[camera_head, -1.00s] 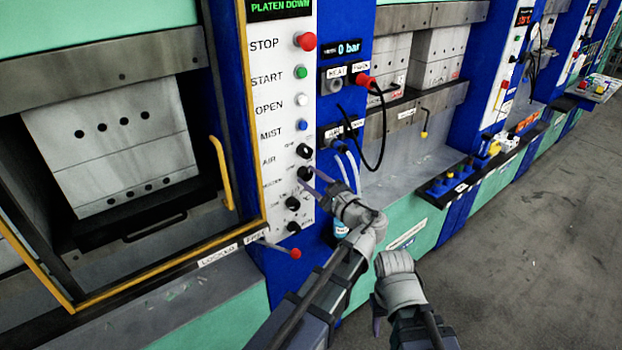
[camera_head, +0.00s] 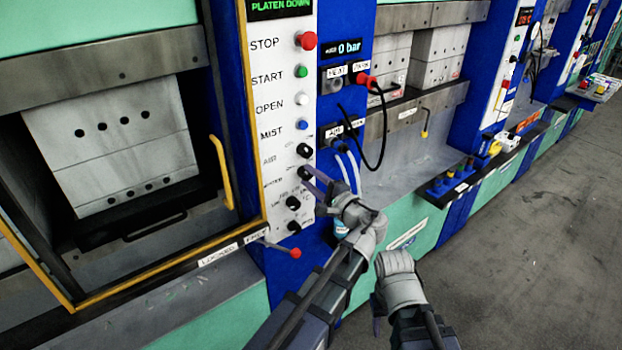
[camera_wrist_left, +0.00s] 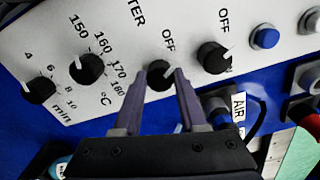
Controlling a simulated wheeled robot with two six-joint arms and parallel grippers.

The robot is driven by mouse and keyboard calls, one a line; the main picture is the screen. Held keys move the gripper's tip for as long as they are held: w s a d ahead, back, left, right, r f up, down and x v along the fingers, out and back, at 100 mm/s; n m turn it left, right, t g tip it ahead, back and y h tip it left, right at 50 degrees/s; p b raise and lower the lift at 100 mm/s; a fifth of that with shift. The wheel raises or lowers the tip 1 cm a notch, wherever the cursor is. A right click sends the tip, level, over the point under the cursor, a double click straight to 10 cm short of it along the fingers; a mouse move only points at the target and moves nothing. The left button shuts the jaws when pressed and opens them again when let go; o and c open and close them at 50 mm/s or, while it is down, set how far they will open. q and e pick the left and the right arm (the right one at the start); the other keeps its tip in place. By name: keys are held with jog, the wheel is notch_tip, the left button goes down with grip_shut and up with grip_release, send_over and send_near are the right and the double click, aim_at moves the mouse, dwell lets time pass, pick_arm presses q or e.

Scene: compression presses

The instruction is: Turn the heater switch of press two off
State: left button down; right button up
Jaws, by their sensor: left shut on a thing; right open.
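The heater switch is a round black knob (camera_wrist_left: 160,75) with a white mark, on the white control panel. In the left wrist view, "OFF" is printed above it and part of a "...TER" label shows beside it. In the head view this knob (camera_head: 304,172) sits below the AIR knob. My left gripper (camera_wrist_left: 161,76) is shut on the heater switch, one finger on each side, and also shows in the head view (camera_head: 312,178). The fingers hide part of the knob's sides. My right gripper (camera_head: 377,310) is open and empty, low over the floor, away from the panel.
Temperature (camera_wrist_left: 87,68) and minute (camera_wrist_left: 40,88) dials and the AIR knob (camera_wrist_left: 213,58) sit close beside the switch. A red-tipped lever (camera_head: 294,253) sticks out below the panel. A black cable (camera_head: 380,135) hangs to the right. The floor at right is clear.

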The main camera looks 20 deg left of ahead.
pick_arm(q)
jog(key=shift+s+f, duration=0.1)
dwell(0.4)
jog(key=shift+c, duration=2.3)
grip_release()
